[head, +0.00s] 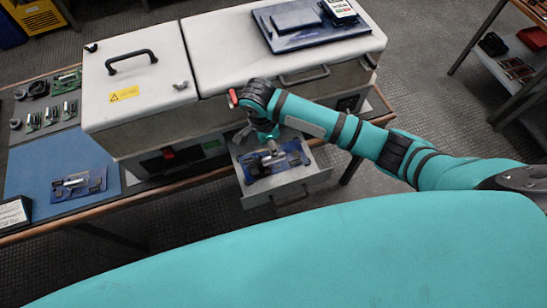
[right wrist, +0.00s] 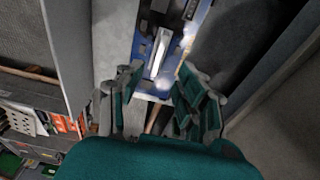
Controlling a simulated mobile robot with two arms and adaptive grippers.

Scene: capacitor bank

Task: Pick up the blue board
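A blue board (head: 292,158) with grey and metallic parts lies in an open drawer (head: 313,182) under the white machine. In the right wrist view the blue board (right wrist: 193,28) shows ahead, between drawer walls. My right gripper (right wrist: 158,78) has its two fingers apart, with the near end of the board showing between and beyond the tips. In the head view my right gripper (head: 268,146) is over the board and hides part of it; I cannot tell whether it touches. Another blue board (head: 78,187) lies on the blue mat at the left. My left gripper is not in view.
The white machine (head: 135,100) with black-handled lids stands right behind the drawer. A dark blue tray (head: 310,38) lies on its top. The blue mat (head: 40,165) and small green boards (head: 66,82) are on the bench at left. A shelf (head: 505,65) stands at right.

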